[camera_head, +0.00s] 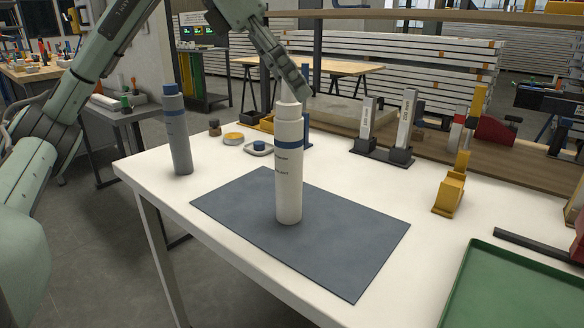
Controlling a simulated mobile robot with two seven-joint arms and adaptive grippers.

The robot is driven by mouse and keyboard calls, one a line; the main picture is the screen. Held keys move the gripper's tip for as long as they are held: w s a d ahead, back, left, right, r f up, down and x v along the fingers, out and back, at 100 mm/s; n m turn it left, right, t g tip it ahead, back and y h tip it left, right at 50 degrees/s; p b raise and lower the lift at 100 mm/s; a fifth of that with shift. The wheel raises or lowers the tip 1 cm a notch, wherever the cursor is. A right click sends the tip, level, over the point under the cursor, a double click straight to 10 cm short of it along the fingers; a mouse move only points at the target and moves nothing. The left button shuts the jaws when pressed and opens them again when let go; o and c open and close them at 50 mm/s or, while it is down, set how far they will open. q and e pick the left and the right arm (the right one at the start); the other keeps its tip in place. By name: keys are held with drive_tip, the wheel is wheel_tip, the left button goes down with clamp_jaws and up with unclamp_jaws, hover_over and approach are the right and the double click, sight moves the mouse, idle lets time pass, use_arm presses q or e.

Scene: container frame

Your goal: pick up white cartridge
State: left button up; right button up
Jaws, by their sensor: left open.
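The white cartridge (289,180) stands upright on the dark grey mat (345,242), with a blue band around its upper part and a narrow pale nozzle on top. My left gripper (297,88) comes down from the upper left and is at the nozzle, at the cartridge's top. It is open. The fingers are small and overlap the nozzle in the picture, so I cannot tell whether they touch it. My right gripper does not show.
A grey cartridge with a blue cap (177,130) stands on the white table (140,168) at the left. Small jars (233,138) and upright tools in a dark holder (381,152) are behind. A yellow stand (449,195) and green tray (520,285) are at the right.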

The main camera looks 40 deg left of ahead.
sight(281, 102)
use_arm(q)
drive_tip(key=a, duration=0.1)
drive_tip(key=s+a+y, duration=0.1)
drive_tip(key=shift+a, duration=0.3)
drive_tip(key=shift+a+f, duration=0.15)
drive_tip(key=shift+f, duration=0.25)
drive_tip(key=shift+x, duration=1.05)
drive_tip(key=x, duration=0.5)
drive_tip(key=shift+s+a+f+b, duration=0.15)
drive_tip(key=shift+s+b, duration=0.1)
drive_tip(key=shift+b, duration=0.05)
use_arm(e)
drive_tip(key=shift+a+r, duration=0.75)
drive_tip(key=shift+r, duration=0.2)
use_arm(q)
drive_tip(key=shift+c, duration=0.2)
clamp_jaws()
